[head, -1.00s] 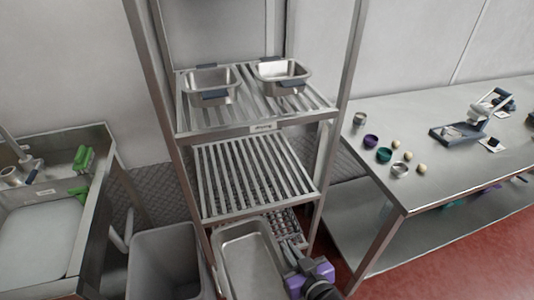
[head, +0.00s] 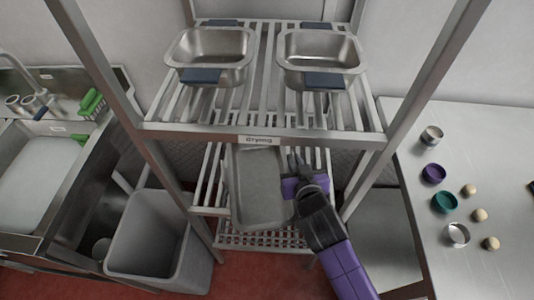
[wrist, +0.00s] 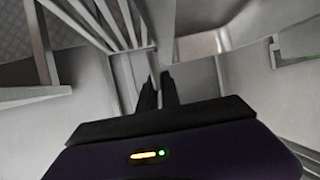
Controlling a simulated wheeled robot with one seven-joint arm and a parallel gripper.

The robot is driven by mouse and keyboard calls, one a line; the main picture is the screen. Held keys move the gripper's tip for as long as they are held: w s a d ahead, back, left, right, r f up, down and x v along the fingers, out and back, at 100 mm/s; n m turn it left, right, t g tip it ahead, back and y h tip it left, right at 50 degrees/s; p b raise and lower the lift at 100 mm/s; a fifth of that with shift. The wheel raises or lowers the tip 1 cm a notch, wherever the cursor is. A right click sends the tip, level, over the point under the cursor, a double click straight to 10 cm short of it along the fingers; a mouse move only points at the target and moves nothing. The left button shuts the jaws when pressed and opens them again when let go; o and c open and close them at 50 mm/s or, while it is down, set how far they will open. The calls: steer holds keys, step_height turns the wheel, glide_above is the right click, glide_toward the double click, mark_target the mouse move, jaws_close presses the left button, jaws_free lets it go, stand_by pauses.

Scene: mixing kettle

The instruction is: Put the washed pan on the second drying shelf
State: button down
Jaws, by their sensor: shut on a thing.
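The washed pan (head: 258,190) is a shallow, rectangular metal pan. In the head view it is over the slatted shelf (head: 207,185) below the one labelled "drying"; its far end passes under the upper shelf's front edge. I cannot tell whether it rests on the slats. My gripper (head: 297,180) is shut on the pan's right side. In the wrist view the dark fingers (wrist: 158,90) are close together, and the pan's grey surface shows around them.
The upper shelf (head: 265,120) carries two deep metal pans with blue handles, left (head: 212,52) and right (head: 320,55). Rack posts stand on both sides. A grey bin (head: 158,240) and a sink (head: 30,185) are left. A steel table (head: 480,140) with cups and balls is right.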

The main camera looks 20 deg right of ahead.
steer(key=w+d+r+m+h, duration=0.2)
steer(key=w+d+r+h, duration=0.15)
steer(key=w+r, duration=0.2)
step_height(320, 180, down, 10)
steer(key=shift+w+d+m+y, duration=0.15)
steer(key=shift+d+m+y, duration=0.05)
steer(key=shift+m+y, duration=0.15)
steer(key=shift+f+b, duration=0.3)
steer(key=shift+b, duration=0.05)
steer(key=c, duration=1.6)
jaws_free()
steer(key=shift+g, duration=0.3)
steer(key=shift+o, duration=0.2)
